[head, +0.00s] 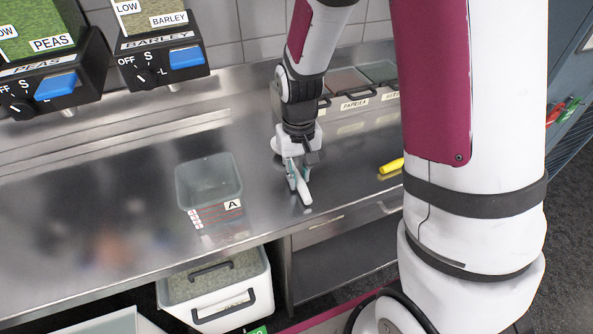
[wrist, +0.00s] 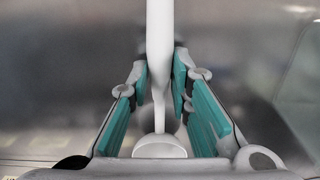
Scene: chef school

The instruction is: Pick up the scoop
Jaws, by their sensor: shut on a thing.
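The scoop (wrist: 160,45) is white with a long thin handle. In the wrist view it runs down from the top edge between my fingers, with a wider rounded end near the palm. My gripper (wrist: 160,85) is shut on the scoop, its teal finger pads on either side of the handle. In the head view my gripper (head: 297,180) points down at the steel counter. The white scoop (head: 304,190) shows between the fingers, its lower end close to the counter. I cannot tell whether it touches the counter.
A clear container marked A (head: 208,190) stands on the counter left of my gripper. A yellow object (head: 391,166) lies to the right. Spice bins, one marked PAPRIKA (head: 355,104), stand behind. Peas and barley dispensers (head: 160,55) hang upper left. The counter's left part is clear.

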